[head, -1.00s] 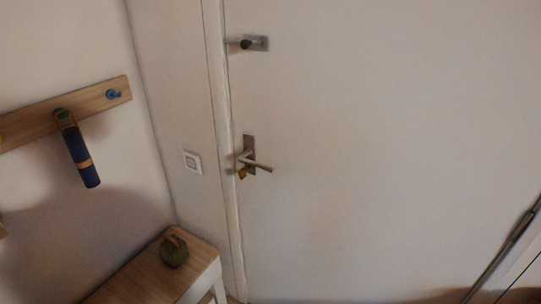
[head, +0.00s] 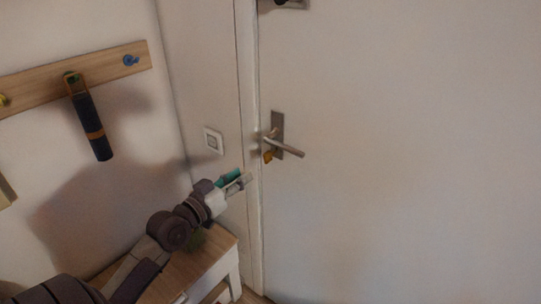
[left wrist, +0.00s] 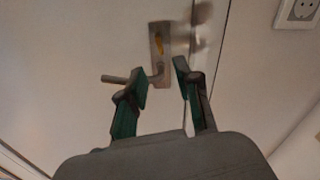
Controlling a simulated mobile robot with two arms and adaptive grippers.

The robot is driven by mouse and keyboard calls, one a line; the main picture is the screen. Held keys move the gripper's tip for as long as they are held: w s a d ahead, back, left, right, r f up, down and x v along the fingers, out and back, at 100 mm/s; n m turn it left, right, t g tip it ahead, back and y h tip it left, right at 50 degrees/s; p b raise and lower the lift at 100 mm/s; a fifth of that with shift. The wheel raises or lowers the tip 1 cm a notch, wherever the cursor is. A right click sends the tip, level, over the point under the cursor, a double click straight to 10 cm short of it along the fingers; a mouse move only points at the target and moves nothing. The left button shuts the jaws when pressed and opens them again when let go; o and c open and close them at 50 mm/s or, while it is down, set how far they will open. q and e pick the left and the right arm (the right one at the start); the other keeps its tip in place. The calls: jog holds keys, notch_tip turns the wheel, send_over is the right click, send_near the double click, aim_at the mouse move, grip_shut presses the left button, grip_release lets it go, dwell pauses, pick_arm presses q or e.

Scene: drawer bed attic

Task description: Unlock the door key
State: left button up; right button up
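The yellow door key (head: 268,156) sits in the lock just below the lever handle (head: 290,150) on the white door (head: 400,150). In the left wrist view, which looks upside down, the key (left wrist: 159,45) shows on the metal plate (left wrist: 154,30), above the lever (left wrist: 116,79). My left gripper (head: 241,181) is left of and below the key in the head view, apart from it. In the left wrist view its two green-padded fingers (left wrist: 163,82) are spread and empty, pointing toward the key plate. My right gripper is not in view.
A wooden bench (head: 215,249) stands below my left arm. A wall switch or socket (head: 213,141) is left of the door frame. A wooden hook rail (head: 50,84) holds a dark blue hanging item (head: 91,125). A second metal fitting (head: 291,3) is higher on the door.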

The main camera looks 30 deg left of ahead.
aim_at(264, 159)
pick_arm(q)
jog(key=w, duration=0.4)
jog(key=w+p, duration=0.1)
jog(key=w, duration=0.2)
jog(key=w+d, duration=0.1)
jog(key=w, duration=0.3)
jog(key=shift+w+f, duration=0.1)
jog(key=shift+w, duration=0.2)
jog(key=shift+a, duration=0.1)
jog(key=shift+c, duration=0.3)
grip_shut()
